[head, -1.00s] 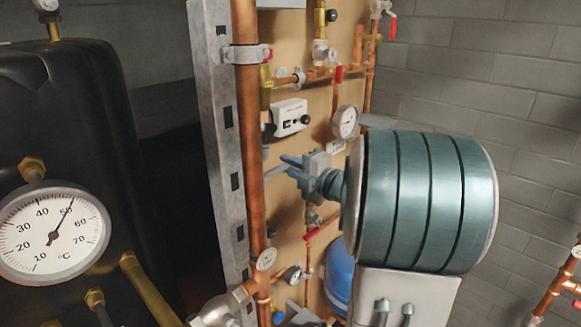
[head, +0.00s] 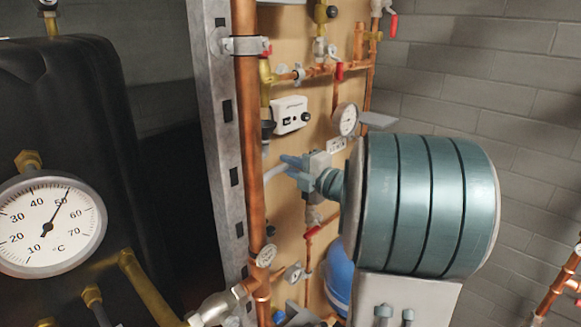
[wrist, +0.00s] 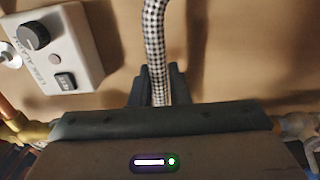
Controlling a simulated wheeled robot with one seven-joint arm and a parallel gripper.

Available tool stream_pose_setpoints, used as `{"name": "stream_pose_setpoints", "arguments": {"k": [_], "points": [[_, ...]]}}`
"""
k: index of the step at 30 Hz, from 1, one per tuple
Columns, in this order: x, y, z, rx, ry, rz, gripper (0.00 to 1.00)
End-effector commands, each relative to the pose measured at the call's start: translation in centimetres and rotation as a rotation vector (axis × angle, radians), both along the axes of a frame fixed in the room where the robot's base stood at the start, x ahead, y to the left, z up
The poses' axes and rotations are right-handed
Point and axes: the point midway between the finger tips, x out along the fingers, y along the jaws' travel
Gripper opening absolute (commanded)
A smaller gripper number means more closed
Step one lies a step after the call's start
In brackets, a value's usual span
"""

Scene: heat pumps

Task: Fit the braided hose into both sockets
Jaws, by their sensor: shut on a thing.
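The black-and-white braided hose (wrist: 155,40) comes down from the top edge of the wrist view and passes between the dark fingers of my gripper (wrist: 159,85). The gripper is shut on it. The gripper body hides the hose below the fingers. In the head view my gripper (head: 288,163) is in front of the wooden board, just right of a thick copper pipe. A pale piece shows by its fingers there, too small to tell if it is the hose. I cannot make out either socket or the hose's ends.
A white control box with a knob (head: 290,115) is on the board above the gripper, and at upper left in the wrist view (wrist: 62,50). The thick copper pipe (head: 248,130) and steel post stand close at left. A round gauge (head: 345,119) and copper pipework surround the gripper.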

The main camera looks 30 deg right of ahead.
Motion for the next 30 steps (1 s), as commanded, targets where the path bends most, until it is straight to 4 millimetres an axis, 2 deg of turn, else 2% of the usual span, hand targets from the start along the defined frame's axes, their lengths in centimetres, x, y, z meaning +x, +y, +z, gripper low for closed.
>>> {"name": "stream_pose_setpoints", "arguments": {"k": [30], "points": [[0.0, 0.0, -0.76, -0.002, -0.002, 0.0, 0.0]]}}
